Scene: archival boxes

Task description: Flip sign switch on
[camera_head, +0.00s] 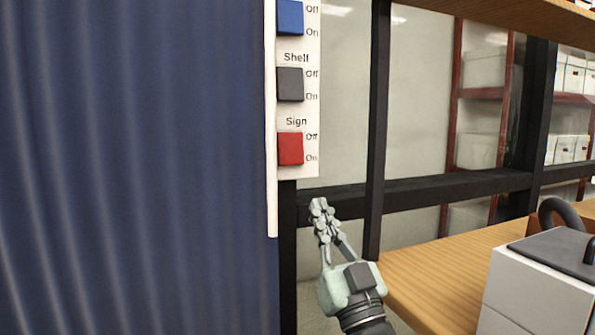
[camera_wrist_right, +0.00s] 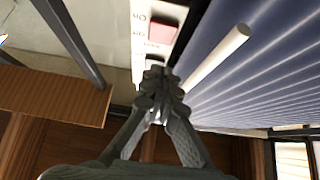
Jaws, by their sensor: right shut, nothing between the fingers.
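The sign switch (camera_head: 290,149) is a red square rocker at the bottom of a white switch panel (camera_head: 298,118), labelled Sign, with Off above On. My right gripper (camera_head: 319,205) is shut and empty, below and slightly right of the red switch, apart from it in the head view. In the right wrist view the closed fingertips (camera_wrist_right: 157,80) overlap the lower part of the panel picture, and a red switch (camera_wrist_right: 163,31) shows beyond them. Which way the red rocker is tilted I cannot tell. My left gripper is not in view.
A grey Shelf switch (camera_head: 290,84) and a blue switch (camera_head: 290,17) sit above. A blue ribbed curtain-like surface (camera_head: 130,170) with a white rod (camera_head: 271,200) stands at left. Dark posts (camera_head: 376,130), a wooden table (camera_head: 440,275) and a white box (camera_head: 540,285) are at right.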

